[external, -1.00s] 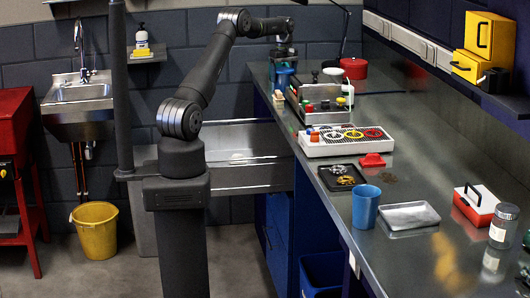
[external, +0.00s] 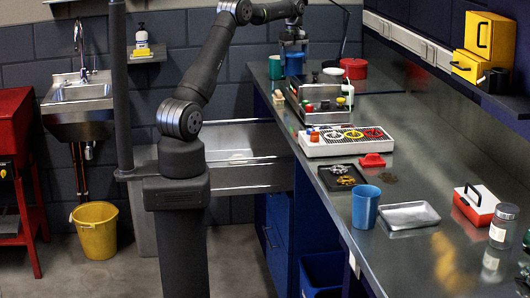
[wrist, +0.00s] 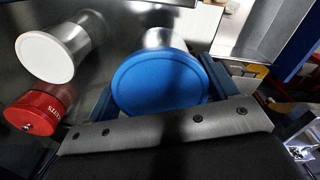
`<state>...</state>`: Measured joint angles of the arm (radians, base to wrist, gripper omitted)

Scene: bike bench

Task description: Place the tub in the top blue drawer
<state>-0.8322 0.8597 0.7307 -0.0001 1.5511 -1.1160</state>
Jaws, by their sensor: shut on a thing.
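My gripper (external: 293,47) is shut on a tub with a round blue lid (wrist: 160,82), held between the two jaws above the far end of the bench. In the external view the tub (external: 294,64) shows as a small blue shape under the jaws. A grey metal open drawer or bin (external: 255,178) extends left from the bench, partly behind my arm; its inside is only partly visible. A blue drawer cabinet (external: 278,240) stands under the bench's left side.
A white-lidded container (wrist: 46,56) and a red tin (wrist: 38,108) stand near the tub. A teal cup (external: 275,68) and a red pot (external: 354,68) are at the bench's far end. A metal caddy (external: 318,100) stands nearer. The yellow bucket (external: 96,230) is on the floor.

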